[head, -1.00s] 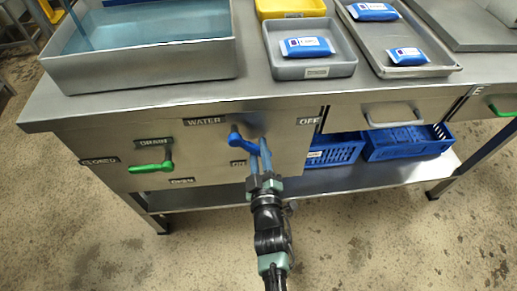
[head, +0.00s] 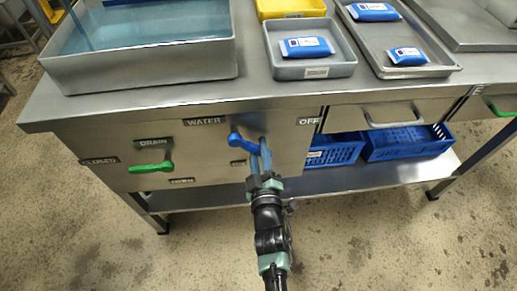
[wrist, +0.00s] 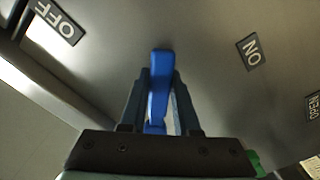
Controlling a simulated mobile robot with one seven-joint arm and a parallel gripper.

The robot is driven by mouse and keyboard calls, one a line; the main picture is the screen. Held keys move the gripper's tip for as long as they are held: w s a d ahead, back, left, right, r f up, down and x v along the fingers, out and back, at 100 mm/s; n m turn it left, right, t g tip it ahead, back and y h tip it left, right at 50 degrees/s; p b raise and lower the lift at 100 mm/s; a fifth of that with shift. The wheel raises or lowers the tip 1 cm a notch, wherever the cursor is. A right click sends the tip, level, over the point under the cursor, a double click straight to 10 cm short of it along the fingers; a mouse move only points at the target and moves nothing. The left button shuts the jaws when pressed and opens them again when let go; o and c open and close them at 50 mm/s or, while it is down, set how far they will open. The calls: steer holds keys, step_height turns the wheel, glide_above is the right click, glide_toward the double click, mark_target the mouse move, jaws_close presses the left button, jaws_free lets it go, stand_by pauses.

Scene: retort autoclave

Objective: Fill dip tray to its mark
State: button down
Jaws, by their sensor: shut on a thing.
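The dip tray (head: 150,72) is the large grey metal tray at the upper left of the head view. It holds blue liquid (head: 150,28), and a blue stream (head: 82,25) shows at its left. I cannot make out the mark. The blue WATER lever (head: 240,139) is on the panel below. It slants down to the right, between the OFF label (head: 307,121) and the ON label (head: 238,163). My gripper (head: 260,160) is shut on it. The wrist view shows the blue lever (wrist: 159,85) between my fingers, OFF on the left, ON on the right.
The green DRAIN lever (head: 150,167) points left towards CLOSED. A grey tray (head: 312,70) with a blue-white pack and a larger metal tray (head: 420,72) with two packs stand on the bench. Blue crates (head: 400,143) sit on the shelf below. The floor in front is clear.

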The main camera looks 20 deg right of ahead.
mark_target(266, 124)
steer(key=r+n, duration=0.1)
steer(key=d+n+p, duration=0.1)
steer(key=n, duration=0.1)
steer(key=r+n, duration=0.1)
steer(key=shift+s+d+r+n+p, duration=0.25)
steer(key=shift+d+r+n+p, duration=0.05)
steer(key=shift+r+p, duration=0.1)
steer(key=shift+d+r+n+p, duration=0.15)
steer(key=shift+r+n+p, duration=0.35)
steer(key=shift+n, duration=0.55)
steer(key=shift+d+r+n+p, duration=0.15)
steer(key=shift+r+n, duration=0.55)
steer(key=shift+n, duration=0.35)
steer(key=c, duration=0.6)
jaws_free()
steer(key=shift+r, duration=0.1)
steer(key=shift+c, duration=0.2)
steer(key=shift+s+a, duration=0.1)
steer(key=v, duration=1.3)
steer(key=shift+b, duration=0.35)
